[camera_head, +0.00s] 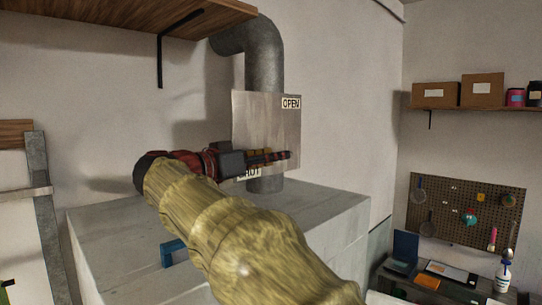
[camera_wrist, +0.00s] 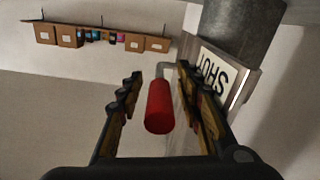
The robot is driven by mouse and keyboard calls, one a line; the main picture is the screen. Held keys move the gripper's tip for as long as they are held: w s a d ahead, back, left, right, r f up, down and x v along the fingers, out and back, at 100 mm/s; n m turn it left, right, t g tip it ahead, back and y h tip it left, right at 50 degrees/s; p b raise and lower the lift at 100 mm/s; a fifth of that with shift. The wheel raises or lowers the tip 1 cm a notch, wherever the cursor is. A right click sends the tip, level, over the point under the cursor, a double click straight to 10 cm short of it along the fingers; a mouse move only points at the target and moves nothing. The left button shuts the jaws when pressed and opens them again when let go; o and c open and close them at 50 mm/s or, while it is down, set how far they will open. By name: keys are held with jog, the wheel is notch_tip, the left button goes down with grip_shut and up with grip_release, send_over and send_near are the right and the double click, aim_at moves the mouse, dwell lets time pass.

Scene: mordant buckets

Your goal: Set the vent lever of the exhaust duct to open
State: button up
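The exhaust duct (camera_head: 264,68) is a grey pipe rising along the wall with a metal plate (camera_head: 262,118) on it. The plate has an OPEN label (camera_head: 291,103) at its top right and a partly covered SHUT label (camera_head: 249,173) at its bottom. In the wrist view, the vent lever's red handle (camera_wrist: 160,107) on a bent grey rod is beside the SHUT label (camera_wrist: 213,73). My gripper (camera_wrist: 161,88) is open, its fingers on either side of the handle with gaps showing. In the head view my gripper (camera_head: 286,155) crosses the plate's lower part and hides the lever.
A pale block-like housing (camera_head: 320,205) stands below the duct. A wooden shelf (camera_head: 130,18) with a black bracket hangs at upper left. A far shelf with boxes (camera_head: 436,94) and a pegboard (camera_head: 465,210) are at right.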

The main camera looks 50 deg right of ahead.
jog(key=shift+c, duration=0.3)
grip_shut()
dwell(0.6)
